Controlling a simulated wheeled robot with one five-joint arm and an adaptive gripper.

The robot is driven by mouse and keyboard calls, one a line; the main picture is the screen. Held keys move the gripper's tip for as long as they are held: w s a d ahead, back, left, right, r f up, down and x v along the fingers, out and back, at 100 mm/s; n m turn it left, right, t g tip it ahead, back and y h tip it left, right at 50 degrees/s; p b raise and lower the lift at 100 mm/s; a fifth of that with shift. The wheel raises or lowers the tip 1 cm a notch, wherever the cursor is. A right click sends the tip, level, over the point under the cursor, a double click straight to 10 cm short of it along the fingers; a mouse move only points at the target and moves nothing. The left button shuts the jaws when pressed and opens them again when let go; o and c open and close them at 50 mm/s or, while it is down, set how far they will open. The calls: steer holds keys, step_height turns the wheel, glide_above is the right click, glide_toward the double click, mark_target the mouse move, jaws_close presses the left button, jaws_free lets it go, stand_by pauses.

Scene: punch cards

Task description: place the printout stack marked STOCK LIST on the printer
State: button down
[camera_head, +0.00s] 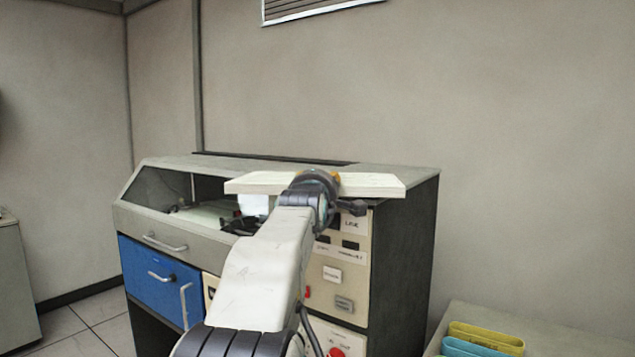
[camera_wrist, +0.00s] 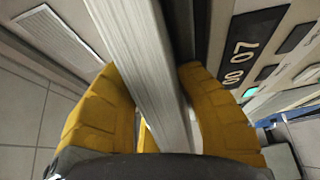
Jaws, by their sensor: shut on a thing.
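A flat, off-white printout stack (camera_head: 372,185) is held level in front of the printer's upper edge in the head view. My gripper (camera_head: 322,184) is shut on it near its middle, with the stack reaching out to both sides. In the wrist view the stack's pale layered edge (camera_wrist: 150,70) runs between the two yellow fingers of my gripper (camera_wrist: 165,112). No STOCK LIST marking can be read on it. The printer (camera_head: 407,255) is a beige and dark cabinet with a sloped window, a blue front panel and a grey top. My arm hides part of its front.
Yellow and teal holders (camera_head: 485,338) stand on a pale surface (camera_head: 560,335) at the lower right. A grey cabinet (camera_head: 15,285) is at the left edge. A vent (camera_head: 310,8) is high on the wall. The printer's visible top looks clear.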

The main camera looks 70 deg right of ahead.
steer(key=shift+a+r, duration=0.1)
steer(key=c, duration=1)
jaws_free()
steer(key=shift+o, duration=0.2)
steer(key=shift+f, duration=0.25)
